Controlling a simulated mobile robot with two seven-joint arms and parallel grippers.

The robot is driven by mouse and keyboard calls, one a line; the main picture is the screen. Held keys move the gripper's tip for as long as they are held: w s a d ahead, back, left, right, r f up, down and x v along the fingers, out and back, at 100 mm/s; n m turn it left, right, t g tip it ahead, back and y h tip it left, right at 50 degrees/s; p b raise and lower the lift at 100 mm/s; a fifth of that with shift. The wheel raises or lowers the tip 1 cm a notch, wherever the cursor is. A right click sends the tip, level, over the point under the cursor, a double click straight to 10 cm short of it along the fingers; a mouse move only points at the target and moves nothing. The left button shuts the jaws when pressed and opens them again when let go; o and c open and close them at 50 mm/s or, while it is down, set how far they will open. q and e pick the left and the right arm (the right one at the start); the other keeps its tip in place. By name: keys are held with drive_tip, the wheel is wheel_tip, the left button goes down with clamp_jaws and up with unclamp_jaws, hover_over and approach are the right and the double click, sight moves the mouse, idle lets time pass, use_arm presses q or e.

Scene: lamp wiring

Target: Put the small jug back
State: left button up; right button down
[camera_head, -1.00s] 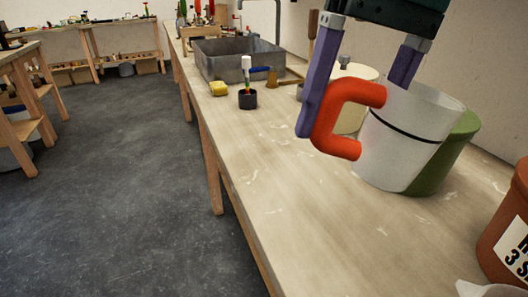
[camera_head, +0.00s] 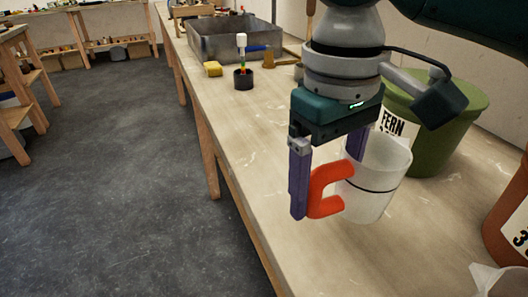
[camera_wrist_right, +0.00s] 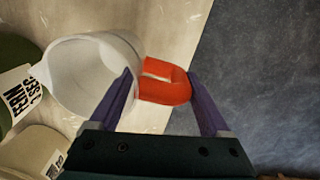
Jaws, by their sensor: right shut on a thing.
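The small jug (camera_head: 378,182) is white with a dark line around it and a red handle (camera_head: 325,190). It is upright near the front edge of the bench, and I cannot tell whether its base touches the top. In the right wrist view the jug (camera_wrist_right: 90,75) shows its open mouth, and its handle (camera_wrist_right: 165,85) lies between the fingers. My right gripper (camera_head: 328,188) points down and is shut on the jug at the handle side. One finger is outside the handle, the other by the jug's wall. My left gripper is not in view.
A green tub (camera_head: 440,130) labelled FERN stands behind the jug. A terracotta tub (camera_head: 510,225) is at the right edge. The bench's middle (camera_head: 245,135) is clear.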

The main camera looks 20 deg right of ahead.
wheel_tip(320, 180, down, 6)
drive_tip(key=shift+f+b, duration=0.1)
drive_tip(key=shift+b, duration=0.4)
unclamp_jaws()
drive_tip(key=r+p, duration=0.1)
drive_tip(key=r, duration=0.4)
drive_tip(key=r+p, duration=0.1)
drive_tip(key=r, duration=0.5)
drive_tip(key=shift+w+a+r, duration=0.15)
drive_tip(key=shift+a+r, duration=0.05)
drive_tip(key=shift+r, duration=0.4)
